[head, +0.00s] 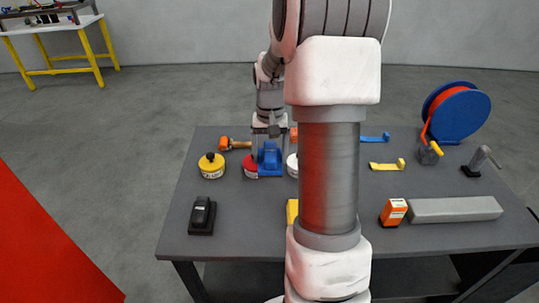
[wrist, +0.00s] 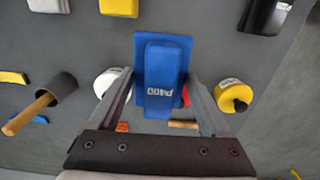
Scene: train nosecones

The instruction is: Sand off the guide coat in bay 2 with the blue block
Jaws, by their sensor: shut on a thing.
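The blue block (head: 270,157) is at the far left part of the grey table, among the tins. In the wrist view the blue block (wrist: 165,75) shows its raised grip with the marking P400. My gripper (head: 268,133) is shut on the blue block, pointing down, with one finger on each side of its grip. I cannot tell whether the block touches the table or hangs just above it. Bay 2 and its guide coat cannot be made out in either view.
Close by are a yellow tin (head: 211,167), a red tin (head: 250,166) and a partly hidden white tin (wrist: 107,82). A black block (head: 202,214) is at front left. An orange box (head: 393,211), a grey bar (head: 455,209) and a blue reel (head: 466,112) are at right.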

